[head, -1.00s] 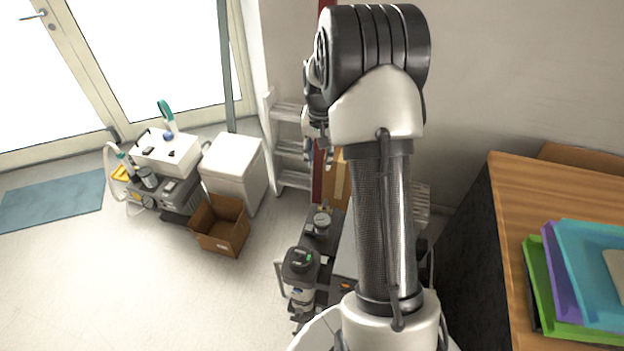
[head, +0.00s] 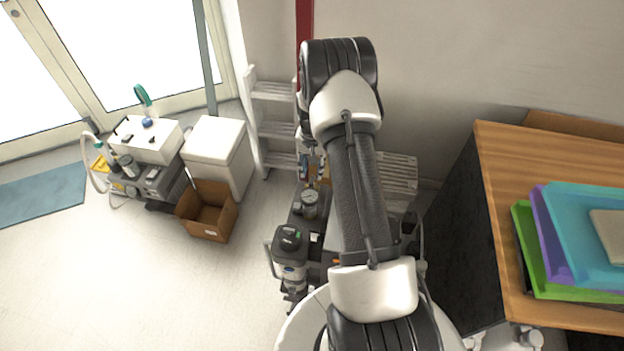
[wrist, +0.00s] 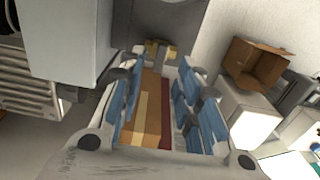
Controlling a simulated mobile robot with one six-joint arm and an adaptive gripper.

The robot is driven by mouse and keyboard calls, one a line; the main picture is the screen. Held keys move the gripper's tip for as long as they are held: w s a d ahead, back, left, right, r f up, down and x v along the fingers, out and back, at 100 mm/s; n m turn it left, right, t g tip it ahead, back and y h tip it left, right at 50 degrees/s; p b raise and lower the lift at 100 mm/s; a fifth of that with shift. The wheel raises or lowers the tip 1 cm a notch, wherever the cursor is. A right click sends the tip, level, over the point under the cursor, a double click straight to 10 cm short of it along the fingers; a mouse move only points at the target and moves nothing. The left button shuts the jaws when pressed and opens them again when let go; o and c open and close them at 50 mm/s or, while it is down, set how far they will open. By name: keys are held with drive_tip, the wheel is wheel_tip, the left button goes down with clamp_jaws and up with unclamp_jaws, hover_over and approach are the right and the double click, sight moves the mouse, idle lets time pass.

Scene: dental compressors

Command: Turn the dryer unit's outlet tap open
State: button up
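In the head view, the unit below my arm has a black-topped canister (head: 289,243) and a round gauge (head: 309,203). It seems to be the dryer unit, partly hidden by my arm. My gripper (head: 313,168) points down just behind the gauge. In the wrist view, my gripper (wrist: 160,75) is open, its blue-padded fingers well apart with nothing held. A small brass-coloured fitting (wrist: 158,50) shows just beyond and between the fingertips, beside a grey housing (wrist: 165,22). It may be the outlet tap; its handle position cannot be told.
A white step ladder (head: 272,130) leans at the wall behind. An open cardboard box (head: 208,211) and a white cabinet (head: 217,155) stand left. Another unit with a white box (head: 148,139) is by the door. A wooden desk (head: 490,190) with trays is right.

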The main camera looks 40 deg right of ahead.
sight(312, 180)
drive_tip(key=shift+f+b, duration=0.45)
drive_tip(key=shift+f, duration=1.8)
clamp_jaws()
